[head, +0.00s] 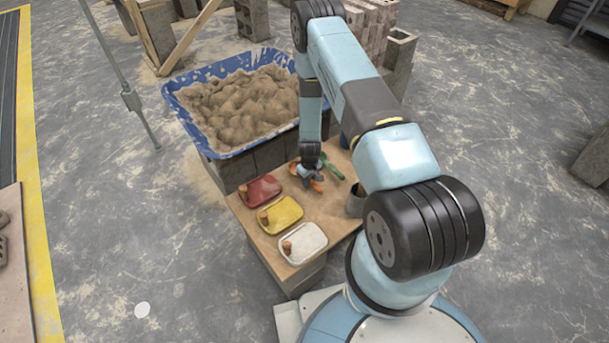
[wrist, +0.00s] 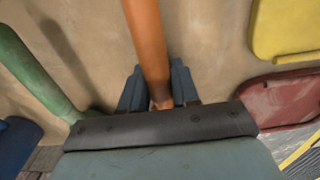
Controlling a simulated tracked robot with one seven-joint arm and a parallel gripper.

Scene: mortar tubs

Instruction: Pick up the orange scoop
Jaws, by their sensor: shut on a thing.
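The orange scoop shows in the head view (head: 318,186) as a small orange piece under my gripper, on or just above the wooden board (head: 328,215). In the wrist view its orange handle (wrist: 147,42) runs from the top edge down between my fingers. My gripper (wrist: 157,88) has its two blue-grey fingers on either side of the handle, shut on it; in the head view my gripper (head: 310,172) is low over the board. The scoop's far end is out of the wrist view. I cannot tell whether the scoop touches the board.
A green scoop (head: 333,168) lies close by; it also shows in the wrist view (wrist: 36,72). Red (head: 261,190), yellow (head: 281,214) and white (head: 303,243) trays line the board's left side. A grey cup (head: 355,202) stands right. A blue tub (head: 178,104) of sand stands behind.

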